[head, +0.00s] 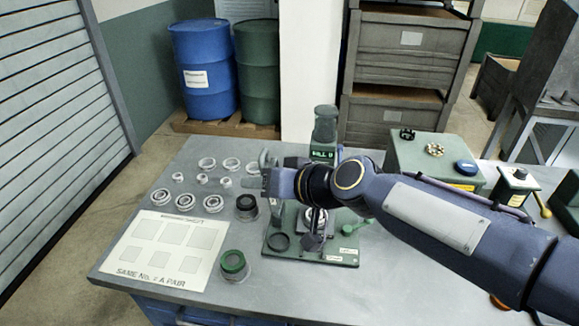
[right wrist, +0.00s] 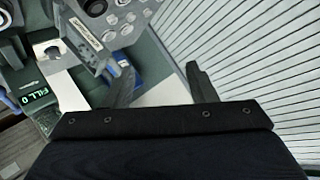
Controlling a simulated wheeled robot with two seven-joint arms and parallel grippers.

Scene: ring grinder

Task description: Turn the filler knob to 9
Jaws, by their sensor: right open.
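The green machine stands on the table, with a dark display (head: 322,154) on its upper part. The display also shows in the right wrist view (right wrist: 39,95) and reads FILL 0. I cannot clearly make out the filler knob; a small blue part (right wrist: 8,98) shows beside the display. My right gripper (head: 262,178) is in front of the machine, its arm coming from the right and hiding much of it. In the right wrist view my right gripper (right wrist: 160,82) has its fingers apart with nothing between them. My left gripper is not in view.
Several metal rings (head: 213,203) lie left of the machine, behind a white board (head: 155,262). A green-topped cup (head: 233,264) stands at the front. A green box (head: 425,155) and a small device (head: 515,183) stand on the right.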

